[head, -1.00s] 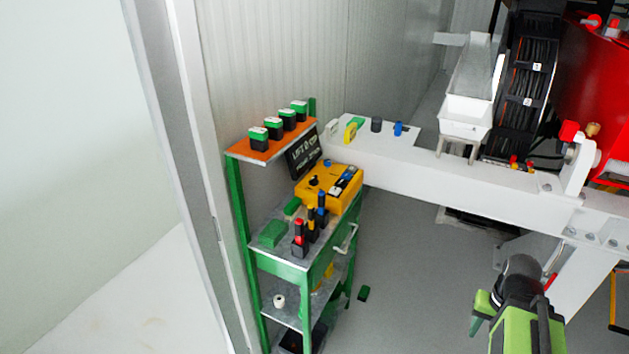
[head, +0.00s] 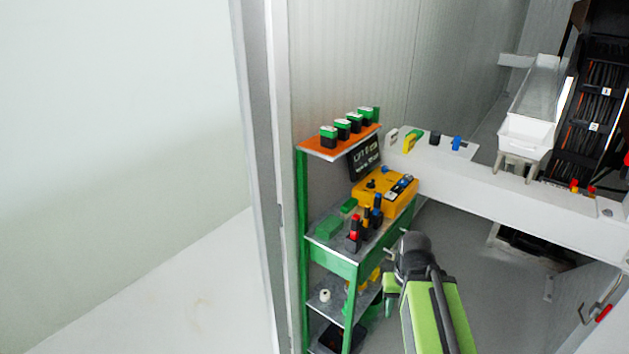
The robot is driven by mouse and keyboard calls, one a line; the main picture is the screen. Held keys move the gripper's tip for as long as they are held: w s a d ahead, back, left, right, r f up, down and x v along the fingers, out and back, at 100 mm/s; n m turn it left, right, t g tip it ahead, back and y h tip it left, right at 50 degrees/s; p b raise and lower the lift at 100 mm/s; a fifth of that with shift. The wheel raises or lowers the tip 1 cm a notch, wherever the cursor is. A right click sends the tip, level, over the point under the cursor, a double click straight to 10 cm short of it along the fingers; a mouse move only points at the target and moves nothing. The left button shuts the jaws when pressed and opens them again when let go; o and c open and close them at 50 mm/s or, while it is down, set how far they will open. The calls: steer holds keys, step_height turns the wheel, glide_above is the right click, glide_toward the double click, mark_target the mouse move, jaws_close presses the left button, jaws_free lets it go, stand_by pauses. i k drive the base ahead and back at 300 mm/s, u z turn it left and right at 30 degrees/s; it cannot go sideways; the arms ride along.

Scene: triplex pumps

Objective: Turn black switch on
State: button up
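A yellow control box (head: 384,194) sits on the green shelf rack. A small black knob (head: 371,184) stands up from its top left, and dark parts lie along its right side. A black cylinder (head: 434,137) also stands on the white beam. I cannot tell which black part is the task's switch, nor its setting. The black and green end of my arm, with my gripper (head: 391,290), is in front of the rack's right side, lower in the picture than the yellow box. Its fingers are not clear enough to show whether it is open or shut.
The green rack (head: 335,262) holds upright red, orange and blue-topped tools (head: 364,228) in front of the yellow box. Green-topped black blocks (head: 348,123) line its orange top shelf (head: 336,150). A white beam (head: 490,180) runs right. Grey floor is open on the right.

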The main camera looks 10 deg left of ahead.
mark_target(371, 185)
steer(key=z, duration=0.15)
steer(key=k, duration=0.15)
steer(key=u, duration=2.9)
steer(key=k, duration=1.25)
steer(key=z, duration=1.5)
steer(key=i, duration=1.05)
steer(key=u, duration=0.15)
